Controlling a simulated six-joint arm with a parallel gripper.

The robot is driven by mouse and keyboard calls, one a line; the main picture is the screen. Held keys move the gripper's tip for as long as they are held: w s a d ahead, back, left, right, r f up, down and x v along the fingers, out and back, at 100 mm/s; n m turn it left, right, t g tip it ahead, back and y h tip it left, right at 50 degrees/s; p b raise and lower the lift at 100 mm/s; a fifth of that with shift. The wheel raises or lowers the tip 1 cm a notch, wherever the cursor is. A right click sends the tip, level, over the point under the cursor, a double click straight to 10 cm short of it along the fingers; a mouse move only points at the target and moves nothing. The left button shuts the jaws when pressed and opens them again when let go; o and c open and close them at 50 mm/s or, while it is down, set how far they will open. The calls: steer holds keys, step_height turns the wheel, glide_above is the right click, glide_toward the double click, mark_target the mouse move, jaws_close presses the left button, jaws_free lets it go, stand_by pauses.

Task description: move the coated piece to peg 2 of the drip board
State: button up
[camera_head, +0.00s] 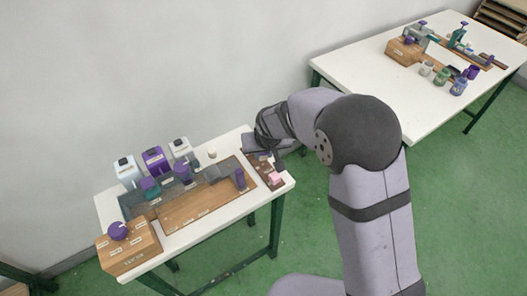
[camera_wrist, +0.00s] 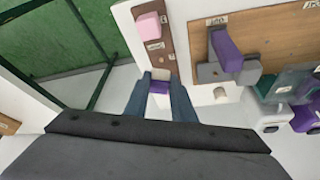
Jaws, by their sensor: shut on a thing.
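The drip board (camera_head: 264,173) is a narrow dark brown strip at the right end of the near table; it also shows in the wrist view (camera_wrist: 167,40). A pink block (camera_head: 275,177) sits toward its front end and also shows in the wrist view (camera_wrist: 149,26). My gripper (camera_wrist: 160,90) is shut on a small piece (camera_wrist: 159,87), purple with a pale end, over the other end of the drip board. I cannot tell whether the piece touches the board. In the head view my gripper (camera_head: 263,155) mostly hides the piece. The peg labels are too small to read.
A purple upright part (camera_wrist: 227,50) on a grey base stands beside the drip board on a wooden board (camera_head: 205,203). A wooden box (camera_head: 128,248) is at left. A second table (camera_head: 360,75) stands behind right.

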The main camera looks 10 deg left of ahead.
mark_target(264, 159)
steer(key=shift+f+b, duration=1.2)
steer(key=shift+f, duration=0.55)
steer(key=shift+f+b, duration=0.55)
steer(key=shift+b, duration=0.1)
stand_by(0.4)
steer(key=o, duration=1.1)
steer(key=c, duration=0.3)
steer(key=shift+r, duration=0.15)
steer(key=shift+c, duration=0.2)
steer(key=shift+r+p, duration=2.25)
steer(key=shift+r, duration=0.6)
